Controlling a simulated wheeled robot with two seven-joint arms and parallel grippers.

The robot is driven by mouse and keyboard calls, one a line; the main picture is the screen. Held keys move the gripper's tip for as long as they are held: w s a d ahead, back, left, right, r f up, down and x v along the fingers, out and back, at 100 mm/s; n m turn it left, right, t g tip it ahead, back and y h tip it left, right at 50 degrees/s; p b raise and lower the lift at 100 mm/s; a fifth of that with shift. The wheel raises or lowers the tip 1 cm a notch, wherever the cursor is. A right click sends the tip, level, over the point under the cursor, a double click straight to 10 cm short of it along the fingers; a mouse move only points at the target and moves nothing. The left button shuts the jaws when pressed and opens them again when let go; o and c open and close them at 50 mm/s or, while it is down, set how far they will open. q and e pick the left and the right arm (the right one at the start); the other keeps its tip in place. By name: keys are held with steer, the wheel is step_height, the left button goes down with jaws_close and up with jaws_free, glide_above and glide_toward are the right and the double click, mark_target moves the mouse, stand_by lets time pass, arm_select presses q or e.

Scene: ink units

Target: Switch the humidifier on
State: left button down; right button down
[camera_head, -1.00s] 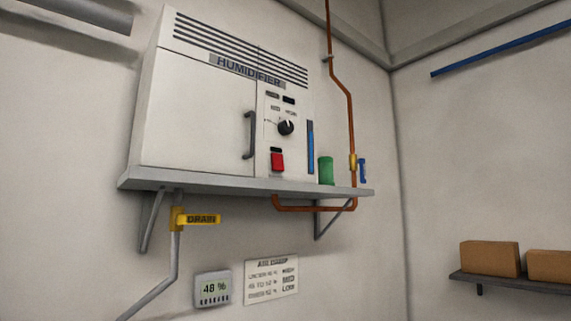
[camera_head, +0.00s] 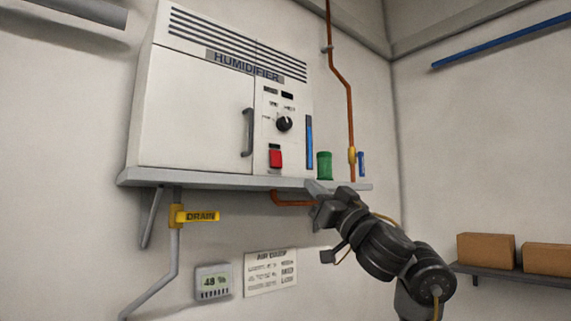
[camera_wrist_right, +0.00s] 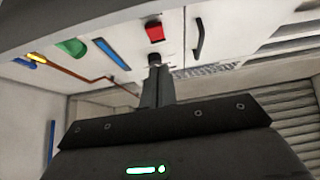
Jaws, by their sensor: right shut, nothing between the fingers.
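The humidifier (camera_head: 190,110) is a white cabinet on a grey shelf, with a door on its left and a control panel on its right. A red switch (camera_head: 275,158) sits low on the panel, below a black dial (camera_head: 284,124). The red switch also shows in the wrist view (camera_wrist_right: 154,32), beyond my fingertips. My right gripper (camera_head: 314,188) is at the shelf's front edge, below and to the right of the switch and apart from it. Its fingers are shut and empty in the wrist view (camera_wrist_right: 156,75). My left gripper is out of view.
The shelf (camera_head: 220,181) edge lies beside the gripper. A green cylinder (camera_head: 324,166) and a copper pipe with a blue valve handle (camera_head: 361,164) stand to the right. A door handle (camera_head: 248,132) juts out left of the panel.

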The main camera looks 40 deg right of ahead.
steer(key=shift+s+d+r, duration=0.2)
steer(key=shift+s+r, duration=0.2)
steer(key=shift+r, duration=0.1)
steer(key=p, duration=0.7)
glide_toward(276, 158)
step_height(276, 158, up, 5)
steer(key=w, duration=0.2)
steer(key=w+f+p, duration=0.1)
steer(key=w+p, duration=0.1)
steer(key=w, duration=0.1)
steer(key=shift+d+f, duration=0.1)
steer(key=shift+f, duration=0.2)
